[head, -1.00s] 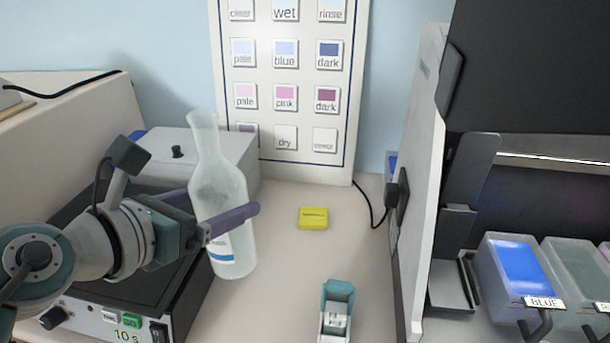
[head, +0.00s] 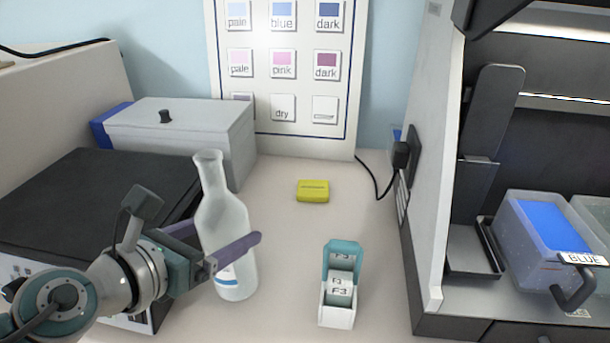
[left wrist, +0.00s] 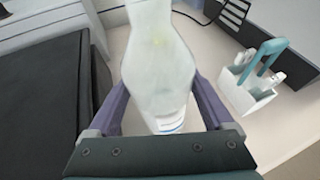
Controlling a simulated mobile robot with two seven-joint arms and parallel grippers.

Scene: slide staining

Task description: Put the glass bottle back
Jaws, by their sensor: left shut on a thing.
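The glass bottle (head: 222,215) is frosted, pale and upright, with a white and blue label low on its body. It also shows in the left wrist view (left wrist: 158,65), between the two purple fingers. My left gripper (head: 222,243) is shut on the bottle's body, one finger on each side. I cannot tell whether the bottle's base touches the bench. My right gripper is in neither view.
A dark-topped instrument (head: 105,195) stands left of the bottle, with a grey lidded box (head: 180,135) behind. A yellow block (head: 313,190) and a small white-and-teal slide box (head: 338,290) lie to the right. A staining cabinet (head: 440,200) with a blue tray (head: 550,240) stands further right.

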